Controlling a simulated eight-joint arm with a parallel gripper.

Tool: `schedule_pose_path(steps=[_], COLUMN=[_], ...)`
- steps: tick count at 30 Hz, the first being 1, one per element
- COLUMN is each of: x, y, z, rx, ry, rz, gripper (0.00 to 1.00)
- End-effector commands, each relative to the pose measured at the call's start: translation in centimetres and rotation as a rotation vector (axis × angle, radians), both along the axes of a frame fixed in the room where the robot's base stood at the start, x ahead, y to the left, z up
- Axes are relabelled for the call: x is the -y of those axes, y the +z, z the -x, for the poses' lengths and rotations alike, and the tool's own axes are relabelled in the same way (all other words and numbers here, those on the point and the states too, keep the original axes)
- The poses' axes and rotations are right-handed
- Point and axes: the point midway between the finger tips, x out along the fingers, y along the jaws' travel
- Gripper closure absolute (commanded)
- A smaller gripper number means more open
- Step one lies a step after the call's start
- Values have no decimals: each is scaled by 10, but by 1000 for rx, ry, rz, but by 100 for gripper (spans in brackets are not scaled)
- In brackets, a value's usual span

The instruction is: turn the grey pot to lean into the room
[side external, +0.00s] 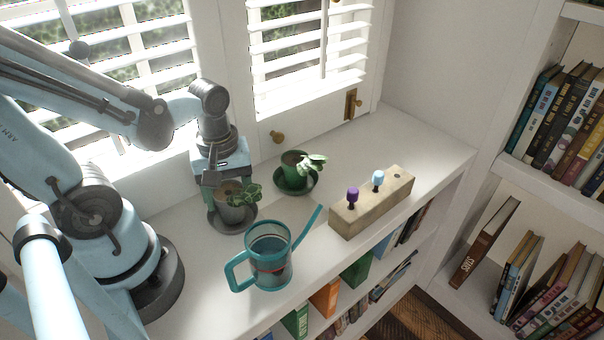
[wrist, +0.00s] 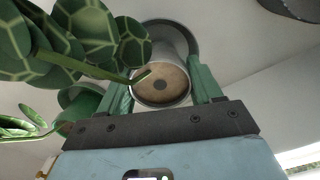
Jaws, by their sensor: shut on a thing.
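The grey pot (side external: 231,214) stands on a dark grey saucer (side external: 214,228) on the white sill. Its plant's leaves (side external: 247,194) hang over the pot's right side in the side view. My gripper (side external: 218,186) reaches down from above and is shut on the pot. In the wrist view, the green fingers of my gripper (wrist: 161,92) sit on either side of the grey pot (wrist: 163,38). Brown soil shows between them, and large patterned leaves (wrist: 85,35) spread to the left. The pot's far side is hidden in the side view.
A green pot (side external: 290,181) with a plant stands just to the right on its saucer. A teal watering can (side external: 270,262) is close in front. A wooden block (side external: 370,205) with purple and light blue pegs lies farther right. Shutters stand behind; the sill's front edge drops to bookshelves.

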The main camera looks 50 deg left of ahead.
Motion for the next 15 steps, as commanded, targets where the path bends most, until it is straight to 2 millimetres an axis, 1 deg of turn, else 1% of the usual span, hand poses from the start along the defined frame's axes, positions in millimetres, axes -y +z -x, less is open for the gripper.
schedule_pose_path(steps=[9, 10, 15], x=[0, 0, 0], y=[-1, -1, -1], z=[0, 0, 0], rx=[0, 0, 0], ry=[0, 0, 0], rz=[0, 0, 0], gripper=[84, 32, 6])
